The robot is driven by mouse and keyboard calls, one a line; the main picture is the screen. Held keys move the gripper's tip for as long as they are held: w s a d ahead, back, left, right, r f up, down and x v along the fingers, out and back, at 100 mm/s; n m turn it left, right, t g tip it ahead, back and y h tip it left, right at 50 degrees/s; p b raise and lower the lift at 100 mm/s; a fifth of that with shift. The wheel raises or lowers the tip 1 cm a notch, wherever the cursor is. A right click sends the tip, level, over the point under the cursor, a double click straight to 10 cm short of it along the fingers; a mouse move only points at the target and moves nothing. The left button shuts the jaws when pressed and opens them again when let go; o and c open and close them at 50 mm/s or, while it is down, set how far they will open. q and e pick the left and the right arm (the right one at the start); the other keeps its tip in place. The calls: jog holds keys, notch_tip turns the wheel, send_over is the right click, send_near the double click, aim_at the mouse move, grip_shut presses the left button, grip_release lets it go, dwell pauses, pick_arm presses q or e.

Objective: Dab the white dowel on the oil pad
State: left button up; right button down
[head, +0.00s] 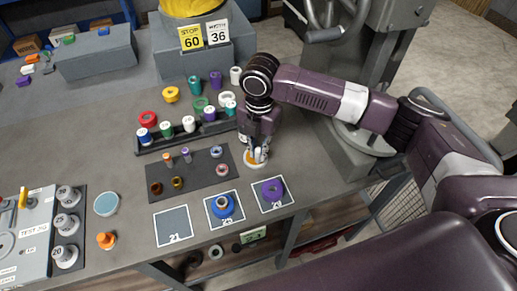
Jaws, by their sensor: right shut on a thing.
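My right gripper (260,148) points down at the right end of the dark mat. It is shut on a slim white piece, which looks like the white dowel (257,154); the fingers hide much of it. Directly below is a small round dish with a pale rim and orange-yellow middle (256,164), which may be the oil pad. I cannot tell whether the dowel touches it. A round light-blue pad with a grey rim (106,203) lies at the left, far from the gripper. My left gripper is not in view.
The dark mat (206,178) holds small rings and pegs. Behind it is a black rack (181,141) with several coloured spools. In front lie cards, an empty 21 card (174,226), and two bearing a blue ring (223,206) and a purple ring (272,190). An orange knob (106,240) stands front left.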

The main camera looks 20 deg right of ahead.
aim_at(258, 150)
jog(key=shift+f, duration=0.45)
jog(key=shift+s+f, duration=0.1)
dwell(1.4)
jog(key=shift+p, duration=0.3)
notch_tip(258, 150, up, 7)
jog(key=p, duration=0.7)
jog(key=shift+p, duration=0.35)
jog(key=shift+a, duration=0.1)
